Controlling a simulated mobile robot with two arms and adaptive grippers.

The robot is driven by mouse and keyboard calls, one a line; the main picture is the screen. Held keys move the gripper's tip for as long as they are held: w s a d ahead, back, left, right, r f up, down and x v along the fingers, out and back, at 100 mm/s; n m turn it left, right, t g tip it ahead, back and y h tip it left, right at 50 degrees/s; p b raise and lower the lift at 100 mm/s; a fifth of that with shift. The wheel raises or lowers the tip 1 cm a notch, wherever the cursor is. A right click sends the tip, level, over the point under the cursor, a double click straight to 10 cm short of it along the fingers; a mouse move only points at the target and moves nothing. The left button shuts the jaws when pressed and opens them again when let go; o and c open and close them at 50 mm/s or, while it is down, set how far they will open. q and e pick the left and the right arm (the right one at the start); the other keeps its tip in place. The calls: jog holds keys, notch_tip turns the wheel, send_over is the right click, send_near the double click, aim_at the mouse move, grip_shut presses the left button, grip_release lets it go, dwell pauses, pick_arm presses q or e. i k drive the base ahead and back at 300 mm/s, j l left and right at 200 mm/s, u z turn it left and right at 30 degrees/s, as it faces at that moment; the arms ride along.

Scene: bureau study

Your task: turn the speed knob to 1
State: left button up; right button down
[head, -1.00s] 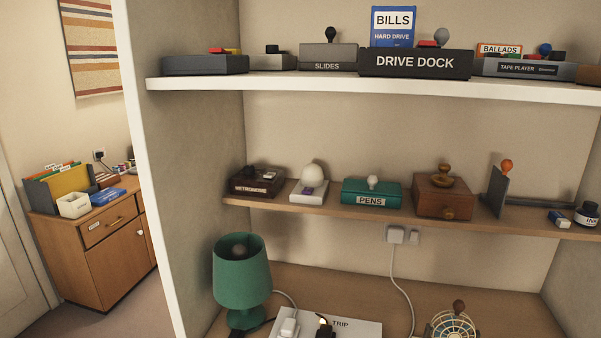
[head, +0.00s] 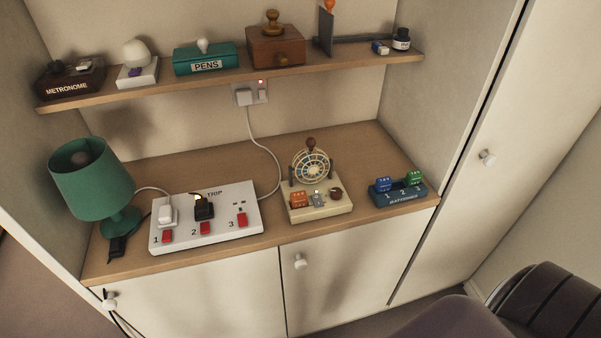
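A small grey switch piece (head: 318,198) and an orange block (head: 299,199) sit on the base left of the knob. Neither of my grippers is in view.
A white power strip (head: 240,215) with plugs and red switches lies left of the fan, beside a green lamp (head: 90,180). A blue holder (head: 398,196) with blue and green blocks stands right. A shelf (head: 230,87) with boxes runs above. A dark chair (head: 545,305) is at lower right.

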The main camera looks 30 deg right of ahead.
aim_at(336, 193)
jog(key=z, duration=1.2)
